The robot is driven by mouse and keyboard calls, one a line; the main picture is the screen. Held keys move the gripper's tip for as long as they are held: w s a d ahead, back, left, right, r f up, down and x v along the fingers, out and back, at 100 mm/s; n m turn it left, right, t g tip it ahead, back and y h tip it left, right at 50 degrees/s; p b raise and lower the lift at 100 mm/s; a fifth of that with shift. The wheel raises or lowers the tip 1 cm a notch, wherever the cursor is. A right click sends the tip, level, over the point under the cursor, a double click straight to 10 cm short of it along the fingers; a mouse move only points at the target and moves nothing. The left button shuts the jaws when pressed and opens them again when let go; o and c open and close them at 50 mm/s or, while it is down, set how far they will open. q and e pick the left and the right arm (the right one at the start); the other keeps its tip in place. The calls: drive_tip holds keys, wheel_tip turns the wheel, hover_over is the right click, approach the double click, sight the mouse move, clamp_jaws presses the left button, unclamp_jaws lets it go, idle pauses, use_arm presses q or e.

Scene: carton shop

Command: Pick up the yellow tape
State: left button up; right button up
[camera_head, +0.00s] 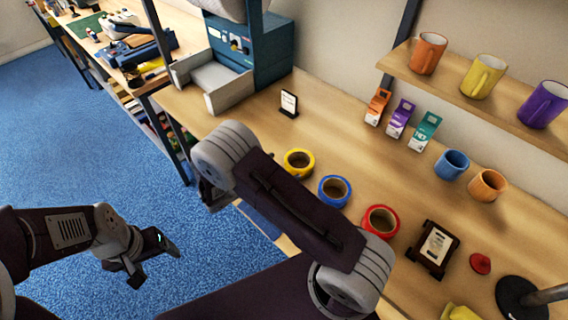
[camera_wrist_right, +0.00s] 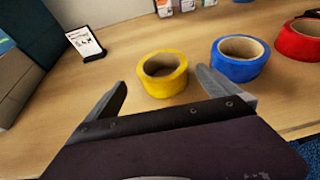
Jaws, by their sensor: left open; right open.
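The yellow tape (camera_head: 299,162) is a roll lying flat on the wooden table, at the left end of a row of tape rolls. In the right wrist view the yellow tape (camera_wrist_right: 162,74) lies just beyond my open right gripper (camera_wrist_right: 160,92), between the lines of its two fingers and apart from them. In the head view the right arm hides most of that gripper, near the table's front edge. My left gripper (camera_head: 150,262) is open and empty over the blue floor, away from the table.
A blue tape (camera_head: 334,190) and a red tape (camera_head: 380,221) lie right of the yellow one. A small card stand (camera_head: 289,104) stands behind it. A teal machine (camera_head: 262,50) is at the back left. Cups and small boxes stand further right.

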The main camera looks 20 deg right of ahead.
sight(288, 166)
drive_tip(key=shift+s+d+r, duration=0.1)
drive_tip(key=shift+s+d, duration=0.15)
drive_tip(key=shift+d, duration=0.35)
drive_tip(key=x, duration=0.2)
drive_tip(key=shift+w+d+p, duration=0.25)
drive_tip(key=shift+p, duration=0.15)
drive_tip(key=shift+w+d+f, duration=0.1)
drive_tip(key=shift+w+f, duration=0.35)
drive_tip(key=shift+f, duration=0.05)
drive_tip(key=x, duration=0.1)
drive_tip(key=p+x, duration=0.1)
drive_tip(key=x, duration=0.3)
drive_tip(key=shift+s+d+r, duration=0.1)
drive_tip(key=shift+s, duration=0.25)
drive_tip(key=shift+w+d, duration=0.15)
drive_tip(key=shift+w, duration=0.05)
use_arm(q)
drive_tip(key=shift+d+r, duration=0.2)
drive_tip(key=shift+r, duration=0.85)
use_arm(e)
drive_tip(key=c, duration=1.2)
